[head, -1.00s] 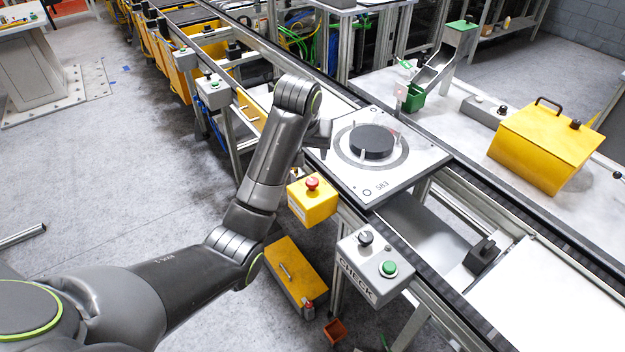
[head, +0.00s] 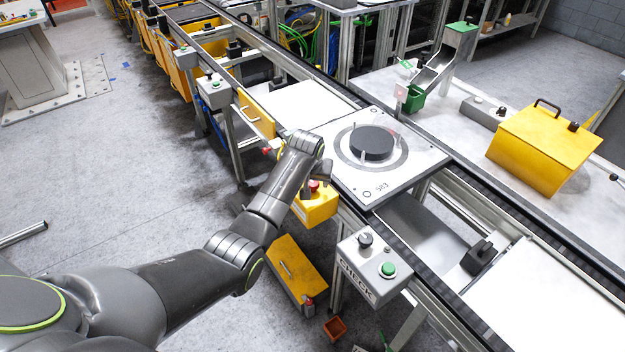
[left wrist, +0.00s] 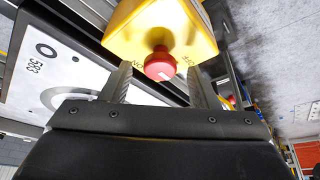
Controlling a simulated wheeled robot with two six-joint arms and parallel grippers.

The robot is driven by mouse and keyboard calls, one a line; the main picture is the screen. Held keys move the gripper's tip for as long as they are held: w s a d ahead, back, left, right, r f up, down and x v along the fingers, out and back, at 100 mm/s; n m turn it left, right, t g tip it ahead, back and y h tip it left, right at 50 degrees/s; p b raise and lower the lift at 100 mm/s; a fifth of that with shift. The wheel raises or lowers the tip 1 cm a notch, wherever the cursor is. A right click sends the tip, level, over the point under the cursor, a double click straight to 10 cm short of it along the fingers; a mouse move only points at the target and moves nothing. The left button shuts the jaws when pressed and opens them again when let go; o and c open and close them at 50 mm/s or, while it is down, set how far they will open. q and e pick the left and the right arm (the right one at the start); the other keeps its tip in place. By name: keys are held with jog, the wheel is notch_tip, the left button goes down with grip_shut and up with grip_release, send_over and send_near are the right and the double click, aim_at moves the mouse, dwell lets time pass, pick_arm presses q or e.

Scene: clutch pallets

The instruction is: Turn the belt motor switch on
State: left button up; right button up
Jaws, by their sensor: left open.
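A yellow box with a red mushroom button (head: 314,185) is fixed to the near side of the conveyor. A black rotary knob (head: 365,239) sits on the grey CHECK box (head: 362,268). My right gripper is not in view.
A white pallet (head: 398,184) with a black disc (head: 372,142) lies on the conveyor just beyond my gripper. The CHECK box also carries a green button (head: 388,269). A yellow case (head: 290,268) stands low beneath. Open floor (head: 110,180) is at the left.

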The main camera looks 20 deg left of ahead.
pick_arm(q)
jog(key=shift+w+f, duration=0.2)
jog(key=shift+f, duration=0.2)
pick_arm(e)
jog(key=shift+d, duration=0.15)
pick_arm(q)
jog(key=shift+c, duration=0.4)
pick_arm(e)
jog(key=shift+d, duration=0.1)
pick_arm(q)
jog(key=c, duration=0.9)
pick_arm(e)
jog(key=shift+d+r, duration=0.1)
